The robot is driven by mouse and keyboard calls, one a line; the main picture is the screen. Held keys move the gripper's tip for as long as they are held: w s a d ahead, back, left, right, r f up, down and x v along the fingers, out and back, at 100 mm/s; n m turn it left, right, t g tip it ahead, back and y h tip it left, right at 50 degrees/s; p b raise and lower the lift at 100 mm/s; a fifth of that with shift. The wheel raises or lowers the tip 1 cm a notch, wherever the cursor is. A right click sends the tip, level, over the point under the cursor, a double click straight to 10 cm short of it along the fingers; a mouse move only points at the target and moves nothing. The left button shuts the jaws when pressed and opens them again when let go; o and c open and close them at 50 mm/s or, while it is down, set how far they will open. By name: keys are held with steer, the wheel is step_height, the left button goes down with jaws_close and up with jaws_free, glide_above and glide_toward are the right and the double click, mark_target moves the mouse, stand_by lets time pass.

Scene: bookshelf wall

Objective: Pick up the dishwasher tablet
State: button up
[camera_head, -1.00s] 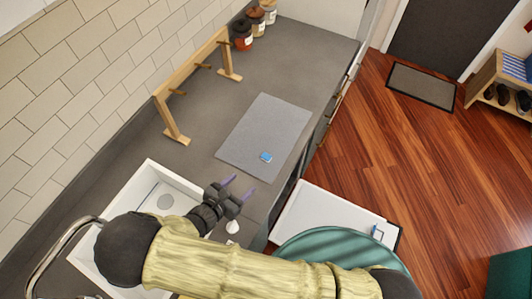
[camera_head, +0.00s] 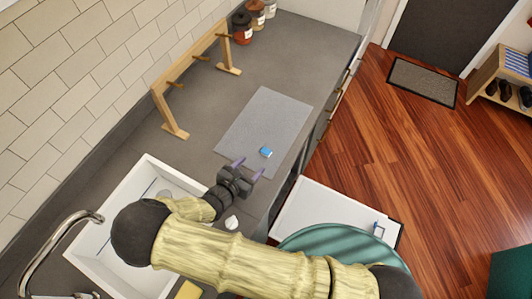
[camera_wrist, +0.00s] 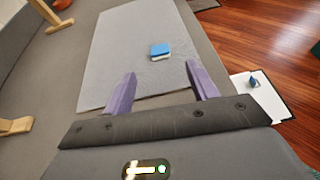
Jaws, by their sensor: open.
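The dishwasher tablet (camera_head: 266,152) is a small blue and white block. It lies on a grey mat (camera_head: 262,112) on the counter, near the mat's front right edge. In the wrist view the tablet (camera_wrist: 160,51) sits ahead of my gripper, between the lines of its two fingers but beyond their tips. My gripper (camera_head: 250,168) is open and empty, with purple fingers pointing toward the tablet. In the wrist view the fingers of my gripper (camera_wrist: 162,74) stand wide apart over the near part of the mat (camera_wrist: 120,40).
A wooden rack (camera_head: 188,78) stands along the tiled wall, with jars (camera_head: 242,28) behind it. A white sink (camera_head: 85,245) lies at the left. A small white object (camera_head: 231,222) is beside my gripper. An open dishwasher door (camera_head: 312,207) juts out at right.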

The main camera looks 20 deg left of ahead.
steer(key=shift+b+x, duration=0.4)
steer(key=shift+x, duration=1.55)
steer(key=b+x, duration=0.2)
steer(key=x, duration=0.3)
steer(key=shift+f, duration=0.2)
steer(key=shift+r, duration=0.1)
steer(key=c, duration=1.1)
